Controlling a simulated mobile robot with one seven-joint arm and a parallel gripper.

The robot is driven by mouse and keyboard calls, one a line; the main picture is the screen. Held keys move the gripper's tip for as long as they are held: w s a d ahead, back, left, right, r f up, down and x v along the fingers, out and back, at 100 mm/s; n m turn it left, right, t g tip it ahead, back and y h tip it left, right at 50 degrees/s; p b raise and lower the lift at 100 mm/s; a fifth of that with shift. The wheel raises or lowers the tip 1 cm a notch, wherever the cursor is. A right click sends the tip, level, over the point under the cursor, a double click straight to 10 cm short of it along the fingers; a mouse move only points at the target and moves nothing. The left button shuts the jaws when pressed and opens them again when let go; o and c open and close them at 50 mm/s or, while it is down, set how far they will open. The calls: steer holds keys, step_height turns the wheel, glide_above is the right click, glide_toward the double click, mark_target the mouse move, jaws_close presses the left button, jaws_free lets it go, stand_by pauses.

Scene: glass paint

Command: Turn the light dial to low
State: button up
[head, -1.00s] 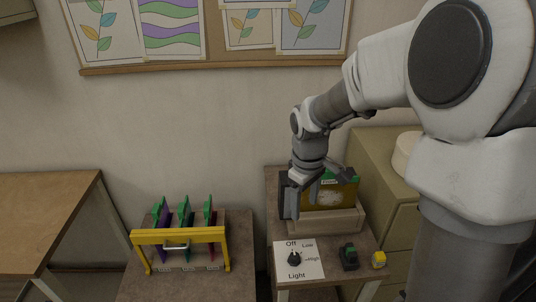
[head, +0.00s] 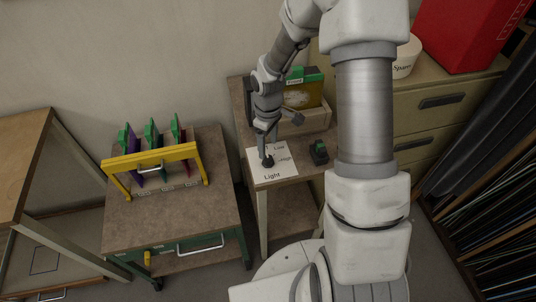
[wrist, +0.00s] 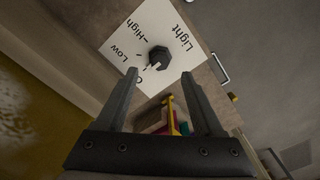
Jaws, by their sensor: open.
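The light dial is a black knob (wrist: 158,57) on a white card (wrist: 183,62) with the words Light, High and Low readable. The Off label is mostly hidden by a finger. The pale mark on the knob appears to point towards Off. In the head view the dial (head: 267,162) is near the front left of the small table. My gripper (wrist: 160,74) is open and empty, with its fingers pointing at the dial and the knob just past the gap between the tips. In the head view my gripper (head: 265,145) hangs over the card; contact cannot be told.
A wooden box (head: 314,120) with a green and yellow panel is behind. A yellow-framed rack (head: 187,153) holds upright panels on the left table. Drawers (head: 430,103) stand at the right.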

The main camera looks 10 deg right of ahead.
mark_target(268, 158)
steer(key=shift+f, duration=2.8)
steer(key=shift+c, duration=0.3)
jaws_close()
